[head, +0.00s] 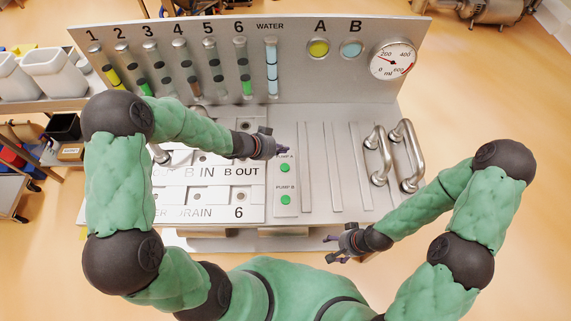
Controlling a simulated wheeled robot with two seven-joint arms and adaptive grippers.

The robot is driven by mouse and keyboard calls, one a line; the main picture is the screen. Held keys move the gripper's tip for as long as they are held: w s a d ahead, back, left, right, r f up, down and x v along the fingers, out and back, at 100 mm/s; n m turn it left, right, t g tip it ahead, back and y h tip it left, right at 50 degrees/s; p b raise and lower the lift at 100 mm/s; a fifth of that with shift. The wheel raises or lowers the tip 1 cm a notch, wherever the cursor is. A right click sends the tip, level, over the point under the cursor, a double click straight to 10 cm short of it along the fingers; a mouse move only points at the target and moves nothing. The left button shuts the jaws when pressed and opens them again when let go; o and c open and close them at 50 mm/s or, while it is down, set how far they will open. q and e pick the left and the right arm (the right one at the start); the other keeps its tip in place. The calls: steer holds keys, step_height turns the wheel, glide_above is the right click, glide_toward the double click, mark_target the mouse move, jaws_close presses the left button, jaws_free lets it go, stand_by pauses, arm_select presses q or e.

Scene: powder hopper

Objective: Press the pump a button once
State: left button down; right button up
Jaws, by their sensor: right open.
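The pump A button (285,168) is a round green button on a light panel, under its "PUMP A" label. The green pump B button (285,200) sits below it on the same panel. My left gripper (282,150) is just above the pump A label in the picture, its tip pointing right. It does not cover the button. Whether it is touching the panel, and whether its jaws are open or shut, I cannot tell. My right gripper (333,248) is open and empty, off the front edge of the station, below and right of the buttons.
Numbered tubes and a water tube (271,67) stand on the back panel, with yellow A (318,49) and blue B (352,49) discs and a gauge (393,60). Metal handles (405,155) rise at the right. My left arm covers part of the labelled plate (240,193).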

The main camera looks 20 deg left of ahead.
arm_select(q)
steer(key=b, duration=0.8)
glide_above(282, 167)
step_height(282, 167, down, 8)
steer(key=shift+d+r, duration=0.1)
steer(key=shift+f+b, duration=0.4)
steer(key=shift+f, duration=0.2)
stand_by(0.7)
steer(key=shift+f, duration=0.4)
steer(key=shift+f+b, duration=0.35)
steer(key=shift+b, duration=0.05)
stand_by(0.6)
steer(key=shift+r, duration=0.1)
steer(key=shift+r+p, duration=0.65)
steer(key=shift+p, duration=0.25)
